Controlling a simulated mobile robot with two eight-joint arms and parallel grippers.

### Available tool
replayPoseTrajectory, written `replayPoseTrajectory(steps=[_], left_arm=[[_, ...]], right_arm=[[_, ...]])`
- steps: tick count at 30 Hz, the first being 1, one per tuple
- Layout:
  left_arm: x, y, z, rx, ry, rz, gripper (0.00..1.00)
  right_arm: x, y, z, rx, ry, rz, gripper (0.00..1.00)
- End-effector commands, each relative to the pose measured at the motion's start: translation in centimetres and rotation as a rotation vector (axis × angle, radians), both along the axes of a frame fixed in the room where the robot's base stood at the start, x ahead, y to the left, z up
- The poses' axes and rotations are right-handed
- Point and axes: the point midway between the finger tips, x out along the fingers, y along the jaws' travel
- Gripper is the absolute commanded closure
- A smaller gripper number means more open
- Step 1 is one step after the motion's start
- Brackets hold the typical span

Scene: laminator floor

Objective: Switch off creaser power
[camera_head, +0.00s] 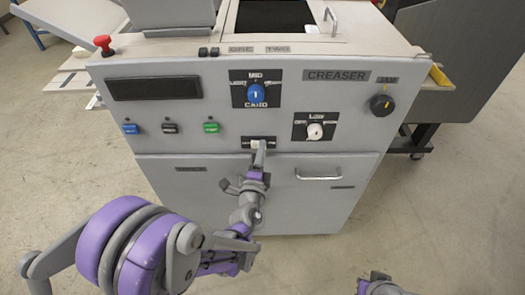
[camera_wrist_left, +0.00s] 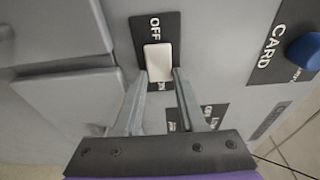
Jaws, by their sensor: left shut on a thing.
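The grey creaser (camera_head: 250,108) stands in front of me. Its power switch is a white rocker on a small black plate (camera_wrist_left: 140,36) marked OFF. In the left wrist view the white rocker (camera_wrist_left: 158,62) lies between my left fingertips (camera_wrist_left: 160,75). In the head view my left gripper (camera_head: 258,152) reaches up to the plate at the lower middle of the panel and covers part of it. It is shut on the rocker. The rocker's tilt is hard to tell. My right gripper (camera_head: 380,284) is at the bottom edge, partly cut off, away from the machine.
A blue knob (camera_head: 255,92) is above the switch, a white knob (camera_head: 315,131) to its right and a black knob (camera_head: 381,104) farther right. Blue, black and green buttons (camera_head: 211,128) are to the left. A red mushroom button (camera_head: 103,44) is at top left. A drawer handle (camera_head: 318,175) is below.

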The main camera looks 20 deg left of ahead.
Motion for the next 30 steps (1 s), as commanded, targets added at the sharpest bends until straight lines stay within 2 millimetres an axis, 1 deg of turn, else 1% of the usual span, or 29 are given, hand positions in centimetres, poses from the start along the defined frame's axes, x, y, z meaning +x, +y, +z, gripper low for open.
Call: replayPoseTrajectory(steps=[9,10,14,15,24,26,29,30], left_arm=[[0.0,0.0,0.0,0.002,-0.001,-0.002,1.00],[0.0,0.0,0.0,0.002,-0.001,-0.002,0.55],[0.0,0.0,0.0,0.002,0.000,-0.002,0.31],[0.0,0.0,0.0,0.002,0.000,-0.002,0.30],[-0.2,0.0,0.0,0.001,0.000,-0.003,0.30],[-0.7,-0.1,0.0,0.000,0.000,-0.003,0.30],[-2.2,-0.3,0.0,0.002,0.000,-0.003,0.30],[-3.0,-0.3,0.0,0.001,0.000,-0.003,0.30]], right_arm=[[0.0,0.0,0.0,0.000,0.000,0.000,1.00],[0.0,0.0,0.0,0.000,0.000,0.000,1.00],[0.0,0.0,0.0,0.000,0.000,0.000,1.00],[0.0,0.0,0.0,0.000,0.000,0.000,1.00],[0.0,0.0,0.0,0.000,0.000,0.000,1.00],[0.0,0.0,-0.1,0.000,0.000,0.000,1.00],[0.0,0.0,-0.2,0.000,0.001,0.000,1.00],[0.0,0.0,-0.2,0.000,0.001,0.000,1.00]])
